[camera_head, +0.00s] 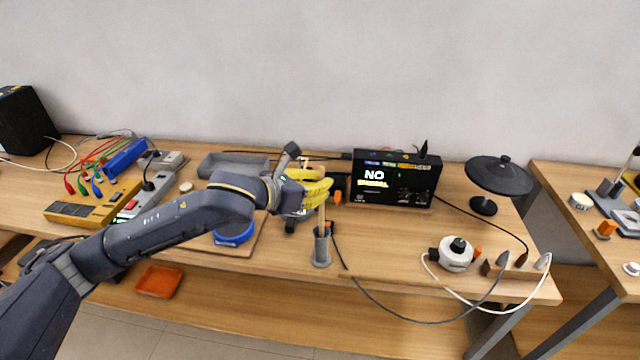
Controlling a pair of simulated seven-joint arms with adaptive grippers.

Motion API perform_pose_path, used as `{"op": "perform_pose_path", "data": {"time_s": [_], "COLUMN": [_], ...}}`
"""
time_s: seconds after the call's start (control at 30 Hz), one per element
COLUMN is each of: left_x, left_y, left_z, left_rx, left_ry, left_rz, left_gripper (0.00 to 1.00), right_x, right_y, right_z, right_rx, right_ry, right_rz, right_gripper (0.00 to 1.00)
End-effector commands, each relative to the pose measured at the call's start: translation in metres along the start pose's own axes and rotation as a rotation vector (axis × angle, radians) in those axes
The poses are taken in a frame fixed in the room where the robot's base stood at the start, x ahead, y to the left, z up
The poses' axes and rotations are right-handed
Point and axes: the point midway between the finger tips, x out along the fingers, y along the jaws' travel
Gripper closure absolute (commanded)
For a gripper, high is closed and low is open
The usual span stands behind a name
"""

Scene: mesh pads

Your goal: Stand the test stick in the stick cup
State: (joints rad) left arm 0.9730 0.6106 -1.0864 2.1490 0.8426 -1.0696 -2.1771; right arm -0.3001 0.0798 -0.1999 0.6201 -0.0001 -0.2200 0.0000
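The cup stands upright on the table. The stick's bottom end is hidden inside the cup, and the fingers cover part of its upper length. My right gripper is not in view.
A blue round dish (234,234) lies under my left arm, and a grey tray (232,160) is behind it. A black display box (396,178) stands behind and right of the cup. A dark cable runs right of the cup.

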Motion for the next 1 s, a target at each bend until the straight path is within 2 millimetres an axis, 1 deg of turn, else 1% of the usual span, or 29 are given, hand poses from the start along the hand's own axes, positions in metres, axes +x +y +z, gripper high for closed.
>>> {"op": "perform_pose_path", "data": {"time_s": [0.03,0.23,0.47,0.57,0.67,0.77,1.0], "left_x": [0.0,0.0,0.0,-0.004,-0.013,-0.028,-0.071], "left_y": [0.0,0.0,0.0,0.0,0.001,0.001,0.001], "left_z": [0.0,0.0,0.0,0.001,0.001,0.001,0.001], "left_rx": [0.0,0.0,0.0,0.001,0.002,0.003,0.003], "left_ry": [0.0,0.0,0.0,-0.001,-0.001,-0.001,-0.001], "left_rz": [0.0,0.0,0.0,0.0,0.002,0.002,0.002], "left_gripper": [0.91,0.68,0.67,0.67,0.67,0.67,0.67], "right_x": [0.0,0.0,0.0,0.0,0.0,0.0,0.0], "right_y": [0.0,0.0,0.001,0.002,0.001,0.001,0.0], "right_z": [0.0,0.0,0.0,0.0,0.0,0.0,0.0], "right_rx": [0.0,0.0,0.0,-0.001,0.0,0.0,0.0], "right_ry": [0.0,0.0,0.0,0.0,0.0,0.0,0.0], "right_rz": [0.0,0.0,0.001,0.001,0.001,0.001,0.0], "right_gripper": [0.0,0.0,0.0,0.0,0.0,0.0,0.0]}}
